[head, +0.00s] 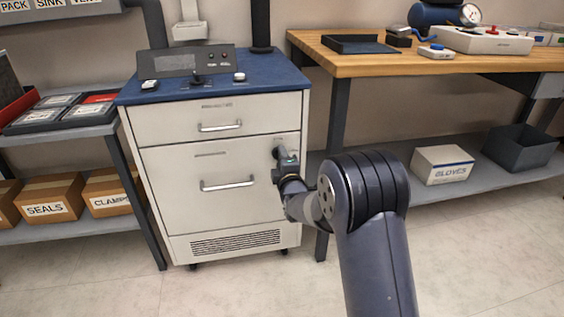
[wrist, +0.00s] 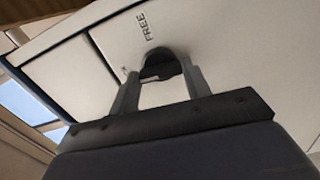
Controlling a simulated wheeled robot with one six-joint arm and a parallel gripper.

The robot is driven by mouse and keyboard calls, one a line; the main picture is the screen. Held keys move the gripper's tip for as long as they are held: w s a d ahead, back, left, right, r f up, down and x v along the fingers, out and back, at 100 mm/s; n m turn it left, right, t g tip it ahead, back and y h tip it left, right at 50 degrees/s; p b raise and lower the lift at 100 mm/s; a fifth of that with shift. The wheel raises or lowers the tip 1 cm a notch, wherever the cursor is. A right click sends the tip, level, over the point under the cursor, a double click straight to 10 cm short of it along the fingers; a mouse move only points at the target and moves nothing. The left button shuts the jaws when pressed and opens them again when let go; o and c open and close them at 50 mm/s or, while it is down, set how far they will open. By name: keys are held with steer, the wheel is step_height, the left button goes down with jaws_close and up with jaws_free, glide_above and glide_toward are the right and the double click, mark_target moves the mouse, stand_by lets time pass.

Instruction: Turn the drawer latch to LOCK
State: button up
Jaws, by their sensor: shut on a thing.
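The drawer latch is a dark, rounded knob (wrist: 160,62) on the cabinet's pale front in the wrist view. The word FREE (wrist: 147,25) is printed beside it. Another small mark shows near the left finger, too small to read. My gripper (wrist: 161,75) has one finger on each side of the latch and is shut on it. In the head view my gripper (head: 281,158) is at the upper right of the large lower drawer (head: 170,185). There the wrist hides the latch. The latch's exact angle is hard to tell.
The cabinet's blue top (head: 215,80) bears a dark control panel. Its upper drawer (head: 165,118) and lower drawer look closed. A wooden bench (head: 400,63) stands to the right, with a gloves box (head: 442,165) below. A shelf with boxes is at the left. The floor in front is clear.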

steer(key=shift+n, duration=0.5)
steer(key=o, duration=1)
steer(key=p+v, duration=0.3)
steer(key=v, duration=0.7)
steer(key=shift+s, duration=0.4)
steer(key=b+x, duration=0.3)
steer(key=x, duration=0.8)
steer(key=shift+d, duration=0.1)
